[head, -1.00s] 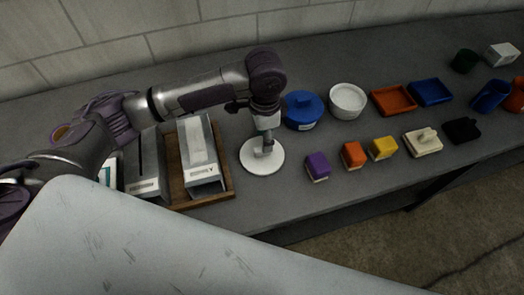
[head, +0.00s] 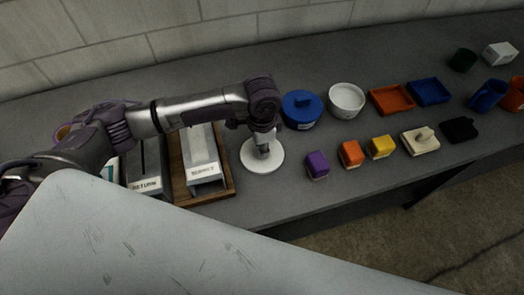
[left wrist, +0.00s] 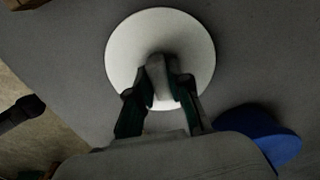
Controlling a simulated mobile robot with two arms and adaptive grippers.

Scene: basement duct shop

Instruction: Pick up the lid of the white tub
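The round white lid (head: 273,164) lies flat on the grey counter, its raised handle at the middle. My left gripper (head: 262,146) points down over it, with its fingertips at the handle. In the left wrist view the white lid (left wrist: 122,48) fills the upper middle, and the fingers of my left gripper (left wrist: 160,78) stand on both sides of the handle. Whether they press on it is hard to see. The white tub (head: 347,101) stands without a lid, back and right of the lid. My right gripper is not in view.
A blue lidded pot (head: 302,110) stands close to the right of my left arm. A wooden tray (head: 222,188) with metal boxes lies left of the lid. Purple (head: 317,165), orange (head: 351,154) and yellow (head: 381,147) blocks sit to the right. Trays and cups stand farther right.

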